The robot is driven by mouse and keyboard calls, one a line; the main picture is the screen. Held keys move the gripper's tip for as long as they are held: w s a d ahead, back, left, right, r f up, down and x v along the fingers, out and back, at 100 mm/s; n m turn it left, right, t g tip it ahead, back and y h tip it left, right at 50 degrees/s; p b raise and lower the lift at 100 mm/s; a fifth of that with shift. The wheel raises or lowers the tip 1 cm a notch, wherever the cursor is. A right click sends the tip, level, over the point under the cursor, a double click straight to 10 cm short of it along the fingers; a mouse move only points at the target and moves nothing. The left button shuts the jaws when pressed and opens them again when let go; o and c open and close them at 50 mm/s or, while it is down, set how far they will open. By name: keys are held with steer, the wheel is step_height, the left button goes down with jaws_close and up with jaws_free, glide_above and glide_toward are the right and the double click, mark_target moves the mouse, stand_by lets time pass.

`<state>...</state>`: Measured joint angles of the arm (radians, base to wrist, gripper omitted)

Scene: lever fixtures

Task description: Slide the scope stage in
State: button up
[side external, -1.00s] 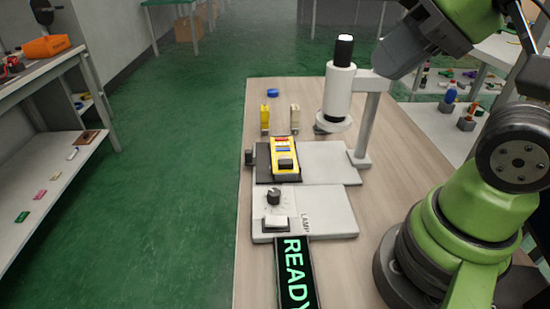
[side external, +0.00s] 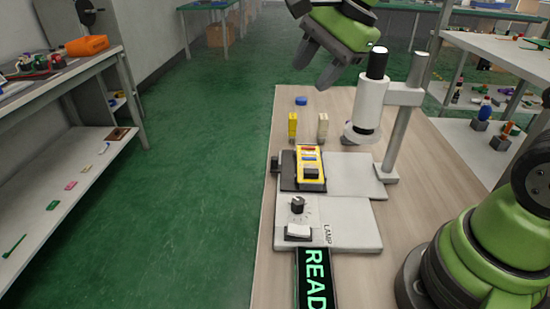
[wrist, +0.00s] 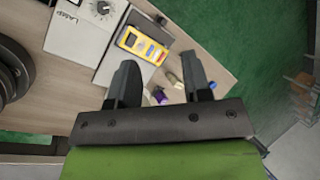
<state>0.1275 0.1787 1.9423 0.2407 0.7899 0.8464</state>
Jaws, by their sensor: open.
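The scope (side external: 371,95) has a white tube with a black top on a post, standing on a pale base plate (side external: 355,172). Its dark stage (side external: 288,182) sits at the left part of that plate, with a dark knob (side external: 275,164) on its left edge. A yellow device (side external: 310,165) lies on the stage; it also shows in the wrist view (wrist: 142,44). My gripper (side external: 314,64) is high above the far end of the table, apart from the stage. In the wrist view its two fingers (wrist: 160,65) are spread with nothing between them touching.
The table's left edge is close to the stage.

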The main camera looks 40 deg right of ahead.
steer(key=w+d+f+m+g, duration=0.1)
steer(key=w+d+f+m, duration=0.1)
steer(key=w+f+m, duration=0.3)
steer(key=m, duration=0.5)
glide_toward(275, 158)
steer(key=shift+g+y, duration=0.3)
steer(key=x, duration=1)
steer(key=shift+w+d+f, duration=0.15)
steer(key=shift+w+d, duration=0.05)
steer(key=shift+w, duration=0.15)
